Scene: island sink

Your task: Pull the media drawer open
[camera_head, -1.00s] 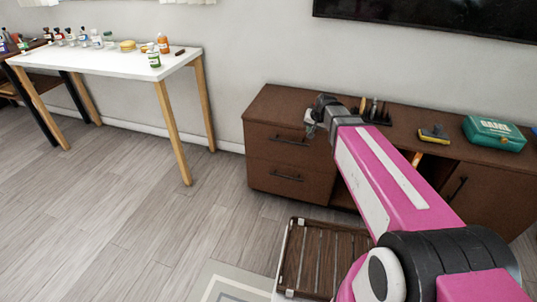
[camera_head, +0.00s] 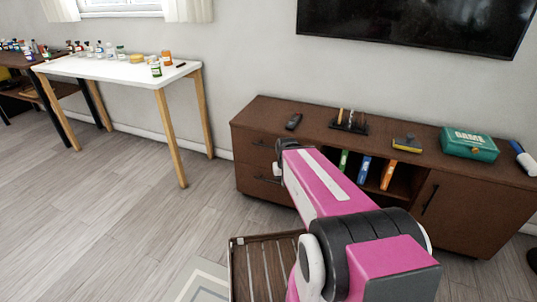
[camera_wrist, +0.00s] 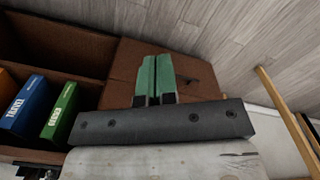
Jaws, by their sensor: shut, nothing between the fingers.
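The brown media cabinet (camera_head: 390,150) stands against the wall. Its left end has an upper drawer (camera_head: 249,143) and a lower drawer (camera_head: 252,182), both with dark bar handles and looking closed. In the wrist view a drawer front (camera_wrist: 122,72) shows just beyond my fingers, with a dark handle (camera_wrist: 187,80) to their right. My gripper (camera_wrist: 155,68) has its green fingers together, empty, apart from the handle as far as I can tell. In the head view my pink arm hides most of my gripper and part of the drawer fronts.
An open shelf holds green (camera_head: 343,160), blue (camera_head: 364,168) and orange (camera_head: 388,174) cases. A remote (camera_head: 293,121) and green game box (camera_head: 469,145) lie on top. A slatted wooden piece (camera_head: 265,270) stands in front. Floor is clear left, towards the white table (camera_head: 120,70).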

